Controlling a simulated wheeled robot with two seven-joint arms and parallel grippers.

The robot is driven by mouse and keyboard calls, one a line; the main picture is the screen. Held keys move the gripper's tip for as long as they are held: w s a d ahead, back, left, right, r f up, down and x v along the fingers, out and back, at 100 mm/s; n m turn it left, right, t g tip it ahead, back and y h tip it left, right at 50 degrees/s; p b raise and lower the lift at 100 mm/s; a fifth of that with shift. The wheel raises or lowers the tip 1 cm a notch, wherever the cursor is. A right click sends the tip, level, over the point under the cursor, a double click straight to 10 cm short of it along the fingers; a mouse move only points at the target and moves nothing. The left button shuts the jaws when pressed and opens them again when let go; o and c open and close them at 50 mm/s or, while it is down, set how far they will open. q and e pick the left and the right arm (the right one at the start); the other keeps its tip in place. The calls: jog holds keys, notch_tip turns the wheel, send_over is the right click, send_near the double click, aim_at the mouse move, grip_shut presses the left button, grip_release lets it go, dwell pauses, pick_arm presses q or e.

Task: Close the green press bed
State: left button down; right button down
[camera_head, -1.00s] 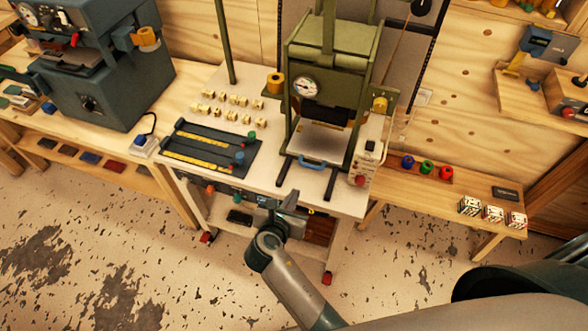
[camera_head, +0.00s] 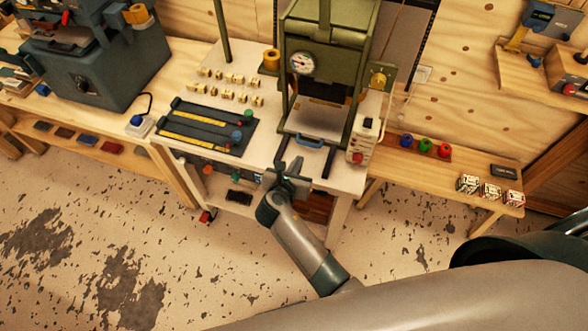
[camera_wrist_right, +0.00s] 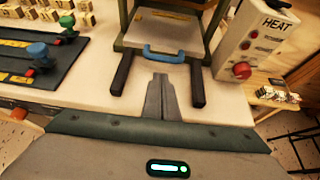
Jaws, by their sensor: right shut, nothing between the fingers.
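The green press (camera_head: 325,60) stands on the white-topped bench, with a round gauge on its front. Its bed (camera_head: 318,119) is a pale plate low in the frame, with a blue handle (camera_head: 309,141) at its front edge. In the right wrist view the bed (camera_wrist_right: 165,27) and blue handle (camera_wrist_right: 164,55) lie straight ahead, between two dark rails. My right gripper (camera_head: 289,166) is shut and empty at the bench's front edge. In the right wrist view its fingertips (camera_wrist_right: 160,78) are together, just short of the handle and apart from it. My left gripper is not in view.
A control box (camera_wrist_right: 257,38) with a red button stands right of the press. A dark tray with yellow strips (camera_head: 205,125) and several small tan blocks (camera_head: 230,88) lie to the left. A lower shelf at right holds colored spools (camera_head: 425,146).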

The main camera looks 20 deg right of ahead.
aim_at(310, 135)
jog(key=b+x, duration=0.3)
jog(key=x, duration=0.1)
jog(key=shift+w+d+f+b, duration=0.1)
jog(key=shift+w+d+b, duration=0.1)
jog(key=shift+w+b, duration=0.1)
jog(key=shift+w+d+f+b, duration=0.15)
jog(key=shift+w+d+b, duration=0.45)
jog(key=shift+w, duration=0.25)
jog(key=shift+w+d, duration=0.2)
jog(key=shift+w, duration=0.1)
jog(key=w+d, duration=0.1)
jog(key=w+d+p, duration=0.1)
jog(key=w, duration=0.1)
jog(key=shift+r, duration=0.25)
